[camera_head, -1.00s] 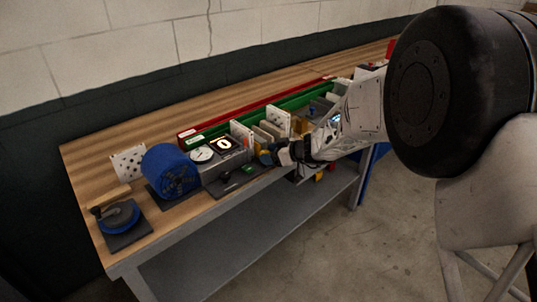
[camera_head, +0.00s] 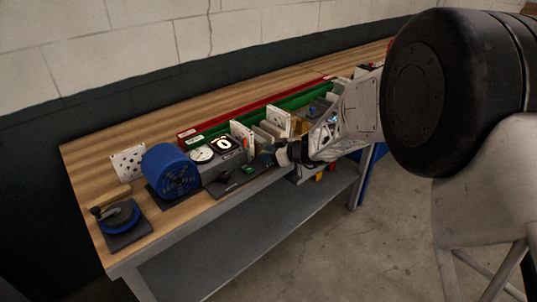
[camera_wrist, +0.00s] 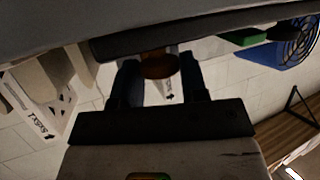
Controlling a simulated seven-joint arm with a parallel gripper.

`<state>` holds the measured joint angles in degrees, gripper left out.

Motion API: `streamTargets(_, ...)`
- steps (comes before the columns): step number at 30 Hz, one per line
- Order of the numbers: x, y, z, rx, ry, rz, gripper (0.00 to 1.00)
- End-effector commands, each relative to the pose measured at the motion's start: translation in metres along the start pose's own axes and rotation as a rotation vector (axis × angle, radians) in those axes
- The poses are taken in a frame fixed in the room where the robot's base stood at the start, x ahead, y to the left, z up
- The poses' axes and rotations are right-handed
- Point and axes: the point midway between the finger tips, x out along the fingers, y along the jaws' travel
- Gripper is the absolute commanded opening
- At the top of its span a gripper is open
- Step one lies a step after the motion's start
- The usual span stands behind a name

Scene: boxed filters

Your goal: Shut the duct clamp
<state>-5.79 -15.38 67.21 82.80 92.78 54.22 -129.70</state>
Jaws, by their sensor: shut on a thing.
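My gripper (camera_wrist: 158,82) is shut on an orange-brown rounded knob (camera_wrist: 158,65), which sits between its two dark fingers in the wrist view. The knob lies against a long dark bar (camera_wrist: 225,43) below a grey surface. In the head view my gripper (camera_head: 268,154) is at the bench's front edge, right of a dark plate (camera_head: 225,186) with a small lever; the knob is hidden there. A blue round fitting (camera_head: 120,216) with a dark handle lies on a dark base at the left bench end. I cannot tell for sure which part is the duct clamp.
A blue fan housing (camera_head: 171,171) and a grey box with a dial (camera_head: 202,154) stand left of my gripper. White perforated panels (camera_head: 277,122) and green and red rails (camera_head: 226,122) are close behind it. The floor in front of the bench is clear.

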Motion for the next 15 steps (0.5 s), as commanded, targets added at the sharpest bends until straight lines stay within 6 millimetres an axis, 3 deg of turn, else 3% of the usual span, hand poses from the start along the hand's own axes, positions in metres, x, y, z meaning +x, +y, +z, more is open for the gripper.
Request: streamTargets(15,-0.0002,-0.003,0.0001,0.054,0.0,0.131,0.16)
